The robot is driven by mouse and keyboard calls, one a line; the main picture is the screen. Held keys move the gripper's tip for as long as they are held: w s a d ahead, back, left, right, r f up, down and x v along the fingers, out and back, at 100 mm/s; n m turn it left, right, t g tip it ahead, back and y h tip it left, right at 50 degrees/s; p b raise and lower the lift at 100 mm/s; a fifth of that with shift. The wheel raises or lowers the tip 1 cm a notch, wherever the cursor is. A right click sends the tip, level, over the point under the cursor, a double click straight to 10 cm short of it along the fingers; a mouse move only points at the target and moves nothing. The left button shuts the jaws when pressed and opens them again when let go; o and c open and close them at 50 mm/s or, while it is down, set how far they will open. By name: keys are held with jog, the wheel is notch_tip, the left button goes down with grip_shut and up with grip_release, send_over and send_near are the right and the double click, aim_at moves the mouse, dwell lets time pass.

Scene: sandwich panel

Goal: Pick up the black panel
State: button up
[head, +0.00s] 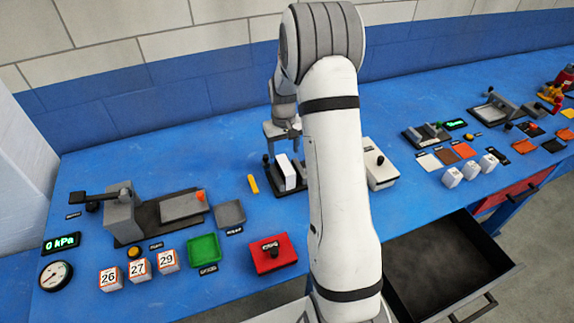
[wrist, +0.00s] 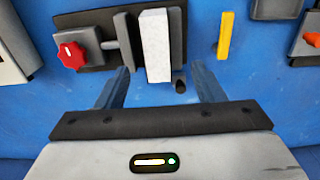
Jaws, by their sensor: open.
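No separate black panel can be told for sure. A dark clamp fixture (head: 271,178) stands on the blue table below my gripper, with a white block (head: 287,172) upright in it. In the wrist view the white block (wrist: 155,45) stands between a dark upright plate (wrist: 123,40) and a second dark plate (wrist: 178,35). A red knob (wrist: 70,56) is on the fixture's left. My gripper (head: 283,131) is open and empty. In the wrist view its fingers (wrist: 158,78) are on either side of the block's near end, apart from it.
A yellow strip (head: 253,184) lies beside the fixture. A white box (head: 380,172) stands to its right, partly behind my arm. An open drawer (head: 440,262) juts out at front right. Several small panels and white cubes lie farther right. A press (head: 130,215) stands at left.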

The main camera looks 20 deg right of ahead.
aim_at(285, 164)
jog(key=f+p, duration=0.1)
jog(key=f, duration=0.4)
jog(key=f+p, duration=0.1)
jog(key=f, duration=0.2)
jog(key=shift+d+p, duration=0.25)
jog(key=shift+p, duration=0.1)
jog(key=shift+c, duration=0.3)
jog(key=c, duration=1)
